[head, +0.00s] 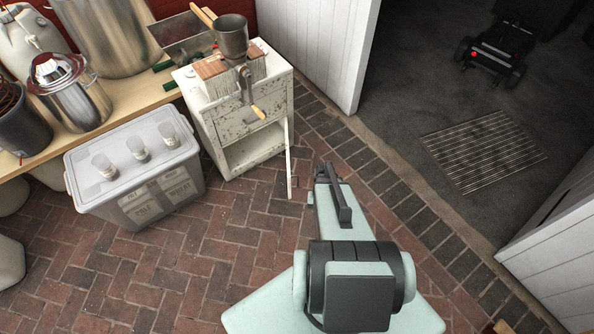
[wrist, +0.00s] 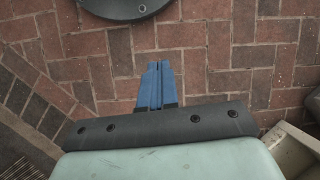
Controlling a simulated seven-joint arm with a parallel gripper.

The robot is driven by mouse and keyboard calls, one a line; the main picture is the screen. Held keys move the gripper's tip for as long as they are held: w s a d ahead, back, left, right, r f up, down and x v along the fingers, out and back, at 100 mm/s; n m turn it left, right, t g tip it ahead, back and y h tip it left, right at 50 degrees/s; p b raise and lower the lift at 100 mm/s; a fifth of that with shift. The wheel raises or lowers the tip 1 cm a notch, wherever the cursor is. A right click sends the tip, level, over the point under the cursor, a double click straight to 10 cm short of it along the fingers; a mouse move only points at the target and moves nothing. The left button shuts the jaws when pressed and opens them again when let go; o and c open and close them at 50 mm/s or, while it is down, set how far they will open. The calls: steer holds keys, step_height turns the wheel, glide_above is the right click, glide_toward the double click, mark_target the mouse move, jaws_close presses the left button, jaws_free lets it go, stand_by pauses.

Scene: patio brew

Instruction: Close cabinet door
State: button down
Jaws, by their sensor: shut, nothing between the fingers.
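The small white, paint-worn cabinet (head: 213,125) stands at the upper middle of the head view. Its lower compartment is open. Its door (head: 289,158) stands swung out at the right front and shows almost edge-on as a thin white strip. My gripper (head: 325,170) is just right of the door, apart from it in the picture, above the brick floor. In the wrist view its blue fingers (wrist: 158,68) are together and empty, over bare brick. A pale edge (wrist: 296,150) at the lower right there may be part of the cabinet; I cannot tell.
A hand-crank grain mill (head: 233,45) sits on the cabinet. A grey lidded bin (head: 130,170) with cups on top stands left of it. A wooden bench (head: 110,115) holds steel pots. A white door panel (head: 320,45) stands behind. Brick floor in front is clear.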

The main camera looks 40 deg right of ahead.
steer(key=w+d+f+m+t+y, duration=0.1)
steer(key=w+d+f+t+y, duration=0.15)
steer(key=w+d, duration=0.75)
steer(key=w+d+f+m+t+y, duration=0.1)
steer(key=w+d+f+t, duration=0.25)
steer(key=w+d, duration=0.6)
steer(key=w+a+f+n+t, duration=0.2)
steer(key=w+a+f+n, duration=0.1)
steer(key=w+a, duration=0.5)
steer(key=shift+w+a+f+n+y, duration=0.25)
steer(key=shift+a+f+y, duration=0.2)
steer(key=shift+a+f, duration=0.35)
steer(key=shift+a+r, duration=0.15)
steer(key=shift+a, duration=0.05)
